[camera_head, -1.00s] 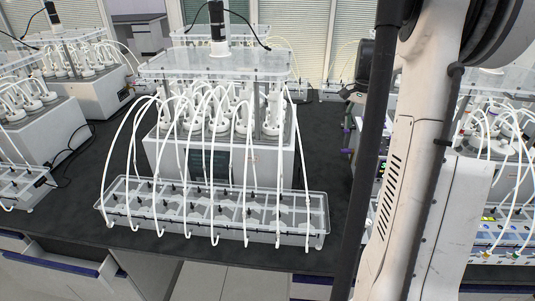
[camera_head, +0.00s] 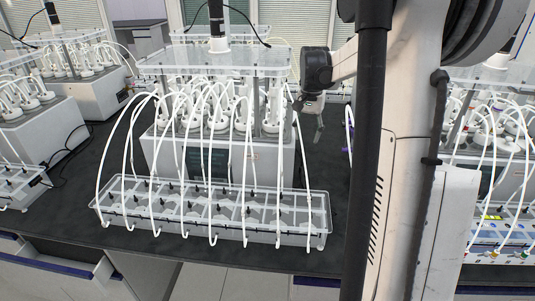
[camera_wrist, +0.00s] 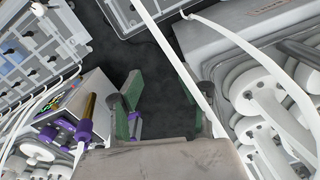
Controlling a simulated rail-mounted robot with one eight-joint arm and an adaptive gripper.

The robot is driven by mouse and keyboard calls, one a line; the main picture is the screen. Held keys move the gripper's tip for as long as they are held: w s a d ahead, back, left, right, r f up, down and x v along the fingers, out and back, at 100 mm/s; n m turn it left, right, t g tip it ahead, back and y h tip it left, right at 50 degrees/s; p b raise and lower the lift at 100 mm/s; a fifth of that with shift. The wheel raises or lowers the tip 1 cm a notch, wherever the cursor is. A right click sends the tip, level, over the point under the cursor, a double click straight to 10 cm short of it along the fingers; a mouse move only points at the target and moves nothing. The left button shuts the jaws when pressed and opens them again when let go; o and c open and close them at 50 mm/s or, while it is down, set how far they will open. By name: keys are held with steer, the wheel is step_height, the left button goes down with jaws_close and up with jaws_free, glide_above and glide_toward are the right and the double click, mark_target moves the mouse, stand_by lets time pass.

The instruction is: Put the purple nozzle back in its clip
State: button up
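In the wrist view, my gripper (camera_wrist: 160,95) points at the dark bench, its two green-padded fingers apart with nothing visible between the tips. A purple nozzle-like part (camera_wrist: 84,130) with a brass-coloured end stands just left of the left finger. Another purple piece (camera_wrist: 137,128) shows partly behind that finger; I cannot tell whether it is loose or clipped. More purple fittings (camera_wrist: 47,133) sit on a white unit at the left. In the head view, my gripper (camera_head: 318,128) hangs right of the central reactor, and only a small purple bit (camera_head: 345,149) shows beside my column. I cannot make out an empty clip.
The central reactor (camera_head: 255,158) with white tubes stands left of my gripper. A clear tray (camera_head: 275,238) lies in front of it. White tubes (camera_wrist: 165,40) cross close above the gripper in the wrist view. Dark bench (camera_head: 318,170) is bare between the units.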

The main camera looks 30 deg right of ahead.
steer(key=w+a+f+n+b, duration=0.1)
steer(key=w+a+n, duration=0.1)
steer(key=a, duration=0.4)
steer(key=w+a+f+n+b, duration=0.1)
steer(key=a+f+n+b, duration=0.1)
steer(key=a, duration=0.5)
steer(key=shift+w+f, duration=0.2)
steer(key=shift+w, duration=0.15)
steer(key=shift+a, duration=0.15)
steer(key=s+a+r+n+t+b, duration=0.2)
steer(key=s+a+n+t+b, duration=0.25)
steer(key=s+a, duration=1.2)
steer(key=s+a+f+n+t+b, duration=0.1)
steer(key=s+a+f+n+t, duration=0.1)
steer(key=s+a+f+n, duration=0.1)
steer(key=s+a+f, duration=0.1)
steer(key=s+a, duration=0.1)
steer(key=s, duration=0.1)
steer(key=shift+s+a+f+t, duration=0.25)
steer(key=shift+s+f+t, duration=0.1)
stand_by(0.7)
